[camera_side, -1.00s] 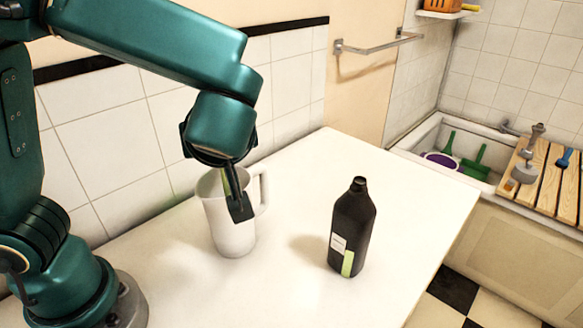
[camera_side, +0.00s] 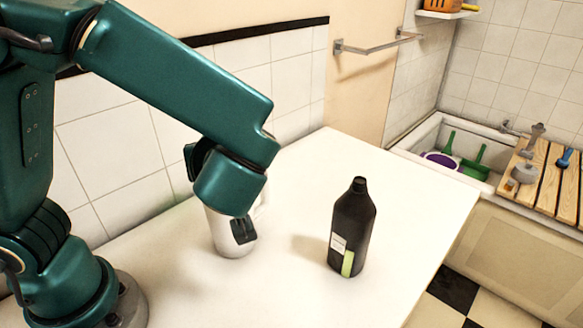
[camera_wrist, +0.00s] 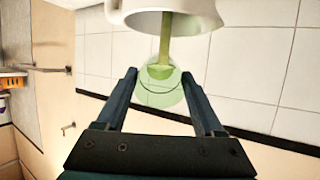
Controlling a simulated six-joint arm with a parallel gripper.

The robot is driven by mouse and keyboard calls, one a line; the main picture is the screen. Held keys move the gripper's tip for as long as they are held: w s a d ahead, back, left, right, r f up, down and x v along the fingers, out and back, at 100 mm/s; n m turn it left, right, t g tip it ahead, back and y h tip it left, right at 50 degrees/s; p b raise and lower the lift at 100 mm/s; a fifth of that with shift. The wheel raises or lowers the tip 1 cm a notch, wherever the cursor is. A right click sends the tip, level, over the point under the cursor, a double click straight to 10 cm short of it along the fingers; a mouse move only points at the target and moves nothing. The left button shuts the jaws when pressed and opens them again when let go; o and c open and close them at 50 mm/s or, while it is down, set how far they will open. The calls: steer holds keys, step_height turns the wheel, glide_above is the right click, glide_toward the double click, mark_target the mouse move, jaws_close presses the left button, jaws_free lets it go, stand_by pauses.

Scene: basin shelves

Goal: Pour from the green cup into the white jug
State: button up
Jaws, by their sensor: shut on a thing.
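The white jug (camera_side: 228,240) stands upright on the white table, partly hidden behind my gripper (camera_side: 243,230) in the side view. My gripper is shut on the green cup, which is see-through and pale green in the wrist view (camera_wrist: 160,92). The cup is tipped, and a green stream runs from it into the mouth of the jug (camera_wrist: 130,6) at the top of the wrist view. The cup is hidden in the side view. The liquid level inside the jug cannot be seen.
A dark bottle (camera_side: 352,228) with a pale and green label stands upright to the right of the jug. The right part of the white table (camera_side: 420,215) is clear. A tiled wall is close behind the jug. A basin (camera_side: 410,142) stands at the far right.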

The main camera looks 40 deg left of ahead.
steer(key=shift+d+f+y, duration=0.1)
steer(key=shift+f+y, duration=0.2)
steer(key=shift+y, duration=0.1)
steer(key=shift+r+t+y, duration=0.15)
steer(key=shift+t+y, duration=0.65)
steer(key=shift+y, duration=0.3)
steer(key=shift+g, duration=0.3)
steer(key=g+h, duration=0.1)
steer(key=h, duration=0.1)
steer(key=shift+r+h, duration=0.1)
steer(key=shift+h, duration=0.3)
steer(key=shift+r, duration=0.1)
